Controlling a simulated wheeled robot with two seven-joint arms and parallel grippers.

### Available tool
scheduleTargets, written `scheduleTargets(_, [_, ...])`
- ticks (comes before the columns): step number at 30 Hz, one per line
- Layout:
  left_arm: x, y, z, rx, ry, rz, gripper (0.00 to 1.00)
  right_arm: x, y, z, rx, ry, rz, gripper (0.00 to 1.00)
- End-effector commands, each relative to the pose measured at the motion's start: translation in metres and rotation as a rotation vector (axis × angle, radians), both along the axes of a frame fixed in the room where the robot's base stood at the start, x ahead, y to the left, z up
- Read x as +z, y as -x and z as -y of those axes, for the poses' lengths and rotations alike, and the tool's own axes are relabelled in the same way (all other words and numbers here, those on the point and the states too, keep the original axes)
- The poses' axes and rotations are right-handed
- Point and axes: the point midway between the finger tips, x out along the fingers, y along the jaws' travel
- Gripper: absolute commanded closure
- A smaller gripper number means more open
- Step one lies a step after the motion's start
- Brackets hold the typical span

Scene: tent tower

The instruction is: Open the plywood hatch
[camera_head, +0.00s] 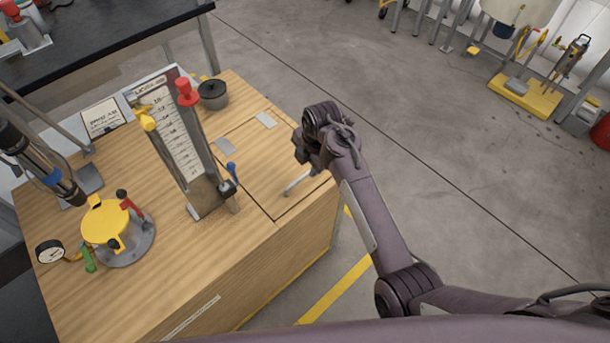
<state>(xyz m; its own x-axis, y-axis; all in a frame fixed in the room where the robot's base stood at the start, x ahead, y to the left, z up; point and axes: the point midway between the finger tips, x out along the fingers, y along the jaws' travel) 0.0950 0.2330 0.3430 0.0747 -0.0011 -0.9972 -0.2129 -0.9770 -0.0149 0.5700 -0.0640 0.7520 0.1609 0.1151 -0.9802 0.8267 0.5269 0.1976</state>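The plywood hatch (262,172) is a flat panel set in the wooden table top, outlined by thin dark seams. It looks closed and flush. Two grey hinge plates (225,147) lie along its far left edge. A pale metal bar handle (297,183) shows near its right edge. My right gripper (307,162) is over the hatch's right side, just above and beside the handle. Its fingers are dark and partly hidden by the wrist, so I cannot tell whether they are open or touch the handle. My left gripper is not in view.
A tall scale stand (178,140) with red and yellow knobs stands left of the hatch. A dark round pot (213,94) sits behind the hinges. A yellow-topped fixture (105,224) and a gauge (50,252) stand at left. Open floor (450,150) lies to the right.

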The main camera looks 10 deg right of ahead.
Motion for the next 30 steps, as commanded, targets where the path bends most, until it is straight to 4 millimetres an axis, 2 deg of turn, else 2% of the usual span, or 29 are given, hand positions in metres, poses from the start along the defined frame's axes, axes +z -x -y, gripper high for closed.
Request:
scheduleTargets(2, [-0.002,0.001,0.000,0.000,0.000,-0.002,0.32,0.003,-0.004,-0.003,0.048,0.009,0.002,0.68])
scheduleTargets(5, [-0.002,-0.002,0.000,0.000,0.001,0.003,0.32,-0.003,-0.006,-0.005,0.067,0.012,0.003,0.68])
scheduleTargets(12, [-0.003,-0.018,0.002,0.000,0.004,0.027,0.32,-0.042,-0.012,-0.009,0.063,0.011,0.002,0.68])
scheduleTargets(18, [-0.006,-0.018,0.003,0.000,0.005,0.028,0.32,-0.064,-0.015,-0.012,0.063,0.010,0.004,0.68])
scheduleTargets(28, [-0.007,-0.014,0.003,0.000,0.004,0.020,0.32,-0.069,-0.016,-0.012,0.062,0.011,0.006,0.68])
scheduleTargets(30, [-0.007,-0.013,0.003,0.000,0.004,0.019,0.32,-0.069,-0.016,-0.012,0.062,0.011,0.006,0.74])
